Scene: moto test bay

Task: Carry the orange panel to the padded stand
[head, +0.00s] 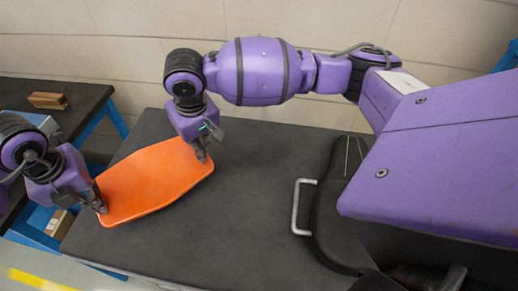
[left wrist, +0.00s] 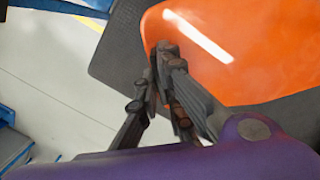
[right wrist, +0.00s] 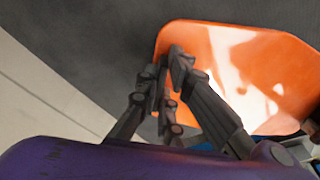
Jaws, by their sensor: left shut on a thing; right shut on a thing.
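The orange panel (head: 152,181), a smooth shallow piece with cut corners, is over the left part of a dark-topped bench (head: 245,205). My left gripper (head: 99,205) is shut on its left edge; the fingers also show at the panel's edge in the left wrist view (left wrist: 165,55). My right gripper (head: 204,157) is shut on its upper right edge; its fingers show at a panel edge in the right wrist view (right wrist: 170,62). I cannot tell how high the panel is above the bench. I cannot tell for sure which surface is the padded stand.
A black bulky object with a silver handle (head: 296,207) stands at the bench's right, partly hidden by my purple body part. A second dark bench with blue legs (head: 88,98) at left bears a wooden block (head: 47,100). The bench's middle is clear. A tiled wall is behind.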

